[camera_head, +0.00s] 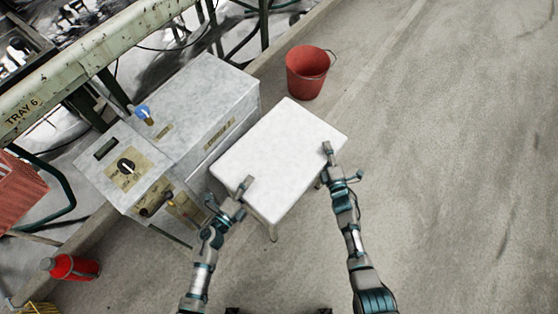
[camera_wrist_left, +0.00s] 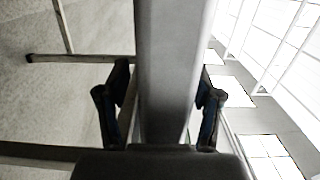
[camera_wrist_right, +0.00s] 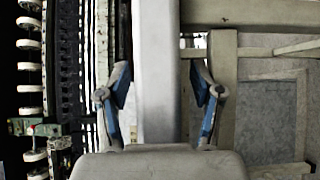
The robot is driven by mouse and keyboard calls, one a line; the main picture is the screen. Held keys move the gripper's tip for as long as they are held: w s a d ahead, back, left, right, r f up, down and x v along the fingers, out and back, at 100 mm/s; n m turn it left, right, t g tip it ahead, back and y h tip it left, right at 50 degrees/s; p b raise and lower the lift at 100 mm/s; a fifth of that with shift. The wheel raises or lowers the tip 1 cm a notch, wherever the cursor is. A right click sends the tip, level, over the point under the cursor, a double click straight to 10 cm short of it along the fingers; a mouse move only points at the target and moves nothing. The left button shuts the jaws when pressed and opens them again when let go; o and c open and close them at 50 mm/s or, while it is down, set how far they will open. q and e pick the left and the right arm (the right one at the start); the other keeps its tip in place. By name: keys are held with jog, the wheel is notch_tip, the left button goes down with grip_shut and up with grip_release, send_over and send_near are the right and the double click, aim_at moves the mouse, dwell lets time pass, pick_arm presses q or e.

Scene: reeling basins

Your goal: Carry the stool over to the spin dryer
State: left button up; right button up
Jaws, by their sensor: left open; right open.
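The stool (camera_head: 283,150) has a white rectangular top and thin legs, and stands upright on the floor. My left gripper (camera_head: 245,187) is at the top's near left edge. In the left wrist view its open fingers (camera_wrist_left: 160,105) straddle the pale edge of the seat (camera_wrist_left: 172,60). My right gripper (camera_head: 327,150) is at the top's right edge, and its open fingers (camera_wrist_right: 159,100) straddle the seat edge (camera_wrist_right: 156,50) in the right wrist view. A grey metal unit with a dial (camera_head: 128,167) stands left of the stool; I cannot tell if it is the spin dryer.
A long grey box (camera_head: 205,105) with a blue knob stands close along the stool's left side. A red bucket (camera_head: 306,72) is just beyond the stool. A red bottle (camera_head: 72,267) is at lower left. The concrete floor (camera_head: 450,150) to the right is clear.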

pick_arm(q)
jog(key=shift+d+r, duration=0.1)
jog(key=shift+d, duration=0.3)
grip_shut()
pick_arm(e)
jog(key=shift+d, duration=0.4)
grip_shut()
jog(key=shift+f, duration=0.1)
pick_arm(q)
jog(key=shift+a, duration=0.1)
